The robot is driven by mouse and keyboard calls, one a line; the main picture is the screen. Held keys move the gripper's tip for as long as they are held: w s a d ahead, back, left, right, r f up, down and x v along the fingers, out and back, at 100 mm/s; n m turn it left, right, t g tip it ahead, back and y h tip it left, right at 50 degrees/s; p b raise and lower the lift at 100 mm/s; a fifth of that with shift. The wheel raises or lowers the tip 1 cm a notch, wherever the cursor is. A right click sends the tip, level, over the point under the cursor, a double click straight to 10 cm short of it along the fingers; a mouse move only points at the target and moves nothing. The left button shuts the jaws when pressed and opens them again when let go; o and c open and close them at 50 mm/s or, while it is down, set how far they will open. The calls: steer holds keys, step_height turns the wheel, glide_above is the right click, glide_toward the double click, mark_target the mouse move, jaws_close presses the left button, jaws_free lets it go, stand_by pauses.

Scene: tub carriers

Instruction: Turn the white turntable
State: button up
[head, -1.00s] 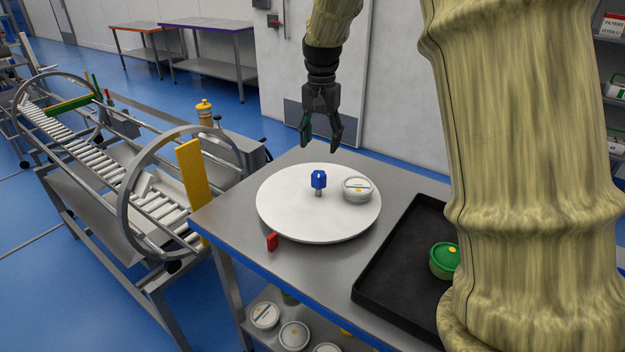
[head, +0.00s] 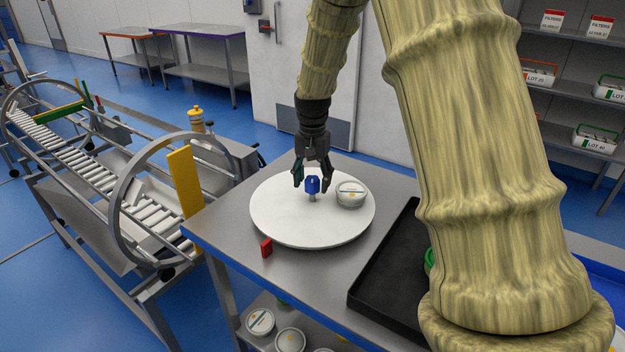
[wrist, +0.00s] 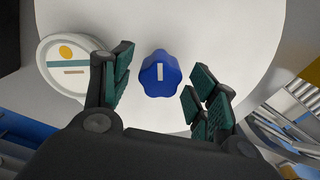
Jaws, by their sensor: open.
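The white turntable (head: 290,226) lies flat on the steel table. A blue lobed knob (head: 312,185) with a white mark stands on a short post on it. A white lidded tub (head: 351,193) sits on the disc right of the knob. My gripper (head: 312,183) is open and points down at the knob, its fingers either side of it in the head view. In the wrist view the knob (wrist: 160,73) shows between and just beyond the open fingertips (wrist: 160,82). The tub (wrist: 75,68) is there beside the left finger. I cannot tell whether a finger touches the knob.
A black tray (head: 385,285) with a partly hidden green tub (head: 429,262) lies to the right. A roller conveyor (head: 150,215) with a ring and yellow plate (head: 184,182) stands left. Several tubs are below.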

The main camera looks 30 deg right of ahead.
steer(key=shift+f, duration=0.25)
jaws_close()
